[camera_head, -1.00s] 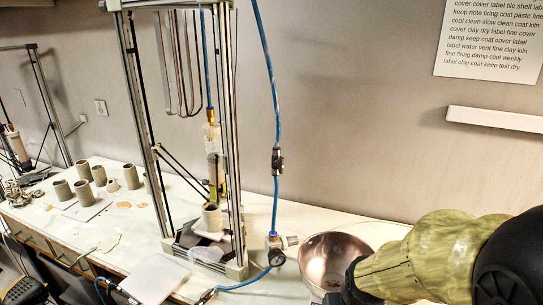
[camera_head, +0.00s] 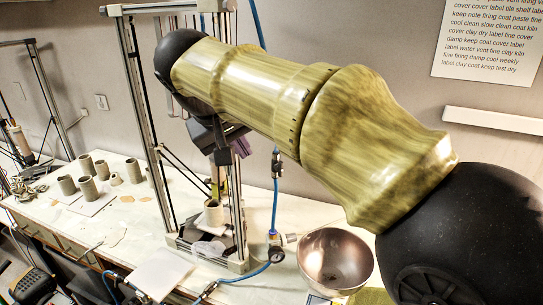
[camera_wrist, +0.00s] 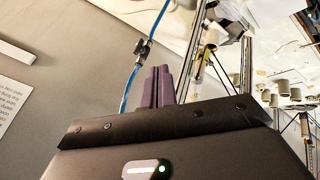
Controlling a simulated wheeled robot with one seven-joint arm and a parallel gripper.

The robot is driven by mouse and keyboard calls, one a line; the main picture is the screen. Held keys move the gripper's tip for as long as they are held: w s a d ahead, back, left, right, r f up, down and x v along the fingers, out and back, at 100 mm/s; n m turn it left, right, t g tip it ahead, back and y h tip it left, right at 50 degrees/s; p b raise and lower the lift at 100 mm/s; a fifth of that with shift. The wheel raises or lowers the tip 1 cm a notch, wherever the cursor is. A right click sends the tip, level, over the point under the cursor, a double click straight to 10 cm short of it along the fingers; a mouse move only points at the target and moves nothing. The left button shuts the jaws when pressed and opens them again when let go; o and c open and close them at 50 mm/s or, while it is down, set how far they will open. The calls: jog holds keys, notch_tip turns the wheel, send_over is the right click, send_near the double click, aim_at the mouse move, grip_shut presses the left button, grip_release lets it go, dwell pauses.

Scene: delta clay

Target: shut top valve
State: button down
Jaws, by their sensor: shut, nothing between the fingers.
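The top valve (camera_head: 277,165) is a small dark fitting in line with the blue hose (camera_head: 275,205), which hangs beside the metal frame. It also shows in the wrist view (camera_wrist: 142,47), beyond and a little left of my fingertips. My gripper (camera_head: 242,147) has purple fingers, shut together and empty. In the head view it is just left of the valve, in front of the frame, with a visible gap between. In the wrist view the fingers (camera_wrist: 161,80) point up toward the hose. I cannot tell which way the valve's handle is turned.
A lower fitting with a round gauge (camera_head: 276,255) is at the hose's lower end on the bench. A metal bowl (camera_head: 336,265) stands to its right. The frame's upright post (camera_head: 140,120) is close to my wrist. Several clay cylinders (camera_head: 87,187) stand on the left.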

aim_at(281, 169)
jog(key=shift+s+a+r, duration=0.1)
jog(key=shift+a+r, duration=0.05)
jog(key=shift+r, duration=0.35)
jog(key=w+d+f+p, duration=0.3)
jog(key=w+d+f, duration=0.2)
jog(key=w+f, duration=0.2)
jog(key=shift+d+f, duration=0.35)
jog(key=shift+f, duration=0.45)
jog(key=shift+w, duration=0.1)
jog(key=shift+d+r+p, duration=0.1)
jog(key=shift+r+p, duration=0.05)
jog(key=shift+p, duration=0.3)
jog(key=shift+w+d+r+m+g+y+p, duration=0.15)
jog(key=shift+m+g+y+p, duration=0.2)
jog(key=shift+y+p, duration=0.2)
